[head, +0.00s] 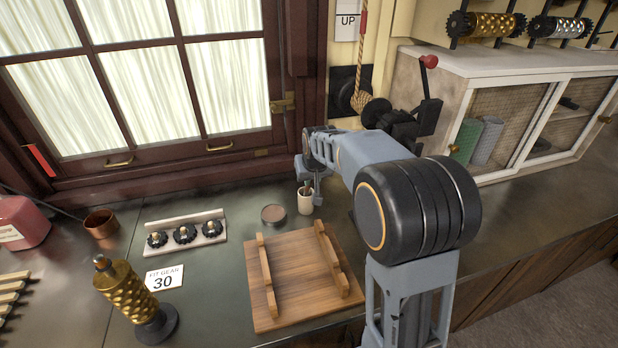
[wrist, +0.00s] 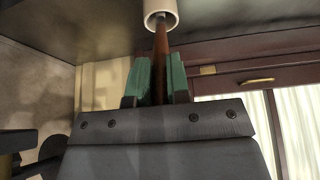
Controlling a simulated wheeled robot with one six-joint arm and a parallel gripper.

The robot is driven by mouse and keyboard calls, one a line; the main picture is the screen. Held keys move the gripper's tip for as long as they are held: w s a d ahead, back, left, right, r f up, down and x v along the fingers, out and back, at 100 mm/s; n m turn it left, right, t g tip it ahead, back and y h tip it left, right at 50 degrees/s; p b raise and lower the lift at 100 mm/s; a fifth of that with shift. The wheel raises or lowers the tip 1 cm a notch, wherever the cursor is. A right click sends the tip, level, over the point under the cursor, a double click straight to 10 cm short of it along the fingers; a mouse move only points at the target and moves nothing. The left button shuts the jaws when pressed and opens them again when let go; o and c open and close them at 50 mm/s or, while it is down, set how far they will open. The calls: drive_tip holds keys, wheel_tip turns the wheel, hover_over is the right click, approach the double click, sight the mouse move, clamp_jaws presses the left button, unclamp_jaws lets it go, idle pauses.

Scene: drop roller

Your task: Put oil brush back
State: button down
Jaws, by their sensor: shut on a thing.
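The oil brush shows in the wrist view as a thin brown handle (wrist: 160,46) held between the green finger pads of my gripper (wrist: 157,80). Its far end meets the mouth of a pale cup (wrist: 161,10) and its tip is hidden there. In the head view the same small white cup (head: 305,204) stands on the counter behind the wooden board. My gripper (head: 309,186) is directly above the cup, small and partly hidden by my wrist. It is shut on the brush.
A round tin (head: 273,214) sits just left of the cup. The wooden board (head: 300,275) with two rails lies in front. A rack of dark gears (head: 185,234), a "FIT GEAR 30" card (head: 164,279) and a gold roller (head: 128,292) stand left. A cabinet (head: 530,115) stands right.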

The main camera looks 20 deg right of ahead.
drive_tip(key=shift+f, duration=0.25)
drive_tip(key=c, duration=1.1)
unclamp_jaws()
drive_tip(key=shift+r, duration=0.15)
drive_tip(key=shift+r+p, duration=0.35)
drive_tip(key=v, duration=1.2)
drive_tip(key=s+a+f, duration=0.1)
drive_tip(key=s+f, duration=0.4)
drive_tip(key=s, duration=0.5)
drive_tip(key=s+a+f+g, duration=0.1)
drive_tip(key=s+f, duration=0.4)
drive_tip(key=s, duration=0.5)
drive_tip(key=shift+s+f, duration=0.2)
drive_tip(key=shift+s, duration=0.1)
